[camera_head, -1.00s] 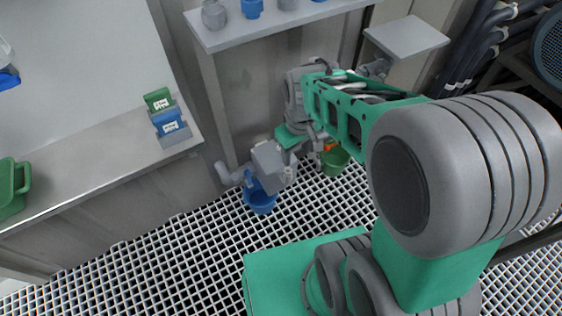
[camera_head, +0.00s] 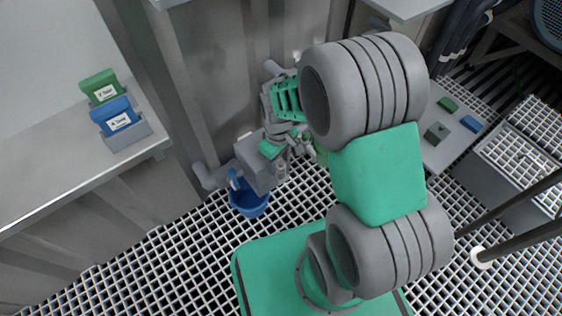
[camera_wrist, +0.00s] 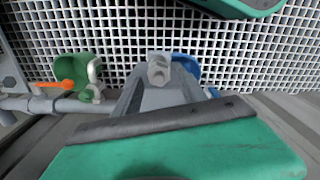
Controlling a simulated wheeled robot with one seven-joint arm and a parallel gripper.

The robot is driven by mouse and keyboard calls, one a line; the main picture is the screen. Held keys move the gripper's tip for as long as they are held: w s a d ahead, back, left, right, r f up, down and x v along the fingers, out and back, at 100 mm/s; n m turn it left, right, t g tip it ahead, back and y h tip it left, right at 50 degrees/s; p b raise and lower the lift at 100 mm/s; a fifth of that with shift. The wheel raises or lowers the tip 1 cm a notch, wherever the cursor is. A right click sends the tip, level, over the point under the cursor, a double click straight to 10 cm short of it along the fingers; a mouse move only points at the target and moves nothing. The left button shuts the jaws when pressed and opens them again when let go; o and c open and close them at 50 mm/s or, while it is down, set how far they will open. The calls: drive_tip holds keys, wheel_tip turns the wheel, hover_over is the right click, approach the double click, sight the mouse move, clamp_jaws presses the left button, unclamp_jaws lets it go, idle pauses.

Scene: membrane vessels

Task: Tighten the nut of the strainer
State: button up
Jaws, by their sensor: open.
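In the head view a grey box-like part (camera_head: 254,158) stands low by the wall, beside my gripper; my arm partly hides this area. My gripper (camera_head: 284,157) is open and low over the fittings. A green and dark-edged part of it fills the bottom of the wrist view. I cannot tell whether it touches the nut.
A blue bucket (camera_head: 248,202) stands on the grating below the grey part. A green bucket (camera_wrist: 74,68) and an orange lever (camera_wrist: 54,85) are left in the wrist view, beside a grey pipe (camera_wrist: 45,105). A counter with labelled holders (camera_head: 120,118) is at left. Open grating lies in front.

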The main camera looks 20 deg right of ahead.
drive_tip(key=c, duration=1)
drive_tip(key=shift+d+r, duration=0.1)
drive_tip(key=shift+d, duration=0.15)
clamp_jaws()
drive_tip(key=shift+w, duration=0.1)
